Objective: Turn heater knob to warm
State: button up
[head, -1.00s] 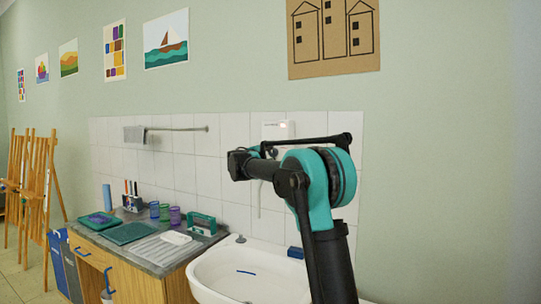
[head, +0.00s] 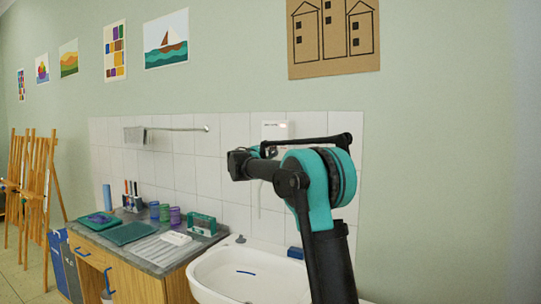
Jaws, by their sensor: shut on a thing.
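A white box on the tiled wall above the sink, which looks like the heater (head: 274,130), shows only its upper part. My arm crosses in front of its lower part, so its knob is hidden. My arm reaches from the lower right up to a teal joint and then left toward the wall below the box. My gripper is hidden behind the arm's dark end, so its fingers and what they hold do not show.
A white sink (head: 215,272) is below, with a blue block (head: 296,252) at its back rim. A counter (head: 170,262) to the left holds trays, cups and a drying rack. A towel rail (head: 180,129) is on the wall. Easels (head: 40,190) stand far left.

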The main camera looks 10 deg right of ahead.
jog(key=shift+m, duration=0.5)
jog(key=o, duration=1.1)
jog(key=shift+o, duration=0.2)
jog(key=shift+s+a, duration=0.1)
jog(key=v, duration=1.1)
jog(key=shift+s+a, duration=0.2)
jog(key=shift+s, duration=0.15)
jog(key=shift+f, duration=0.1)
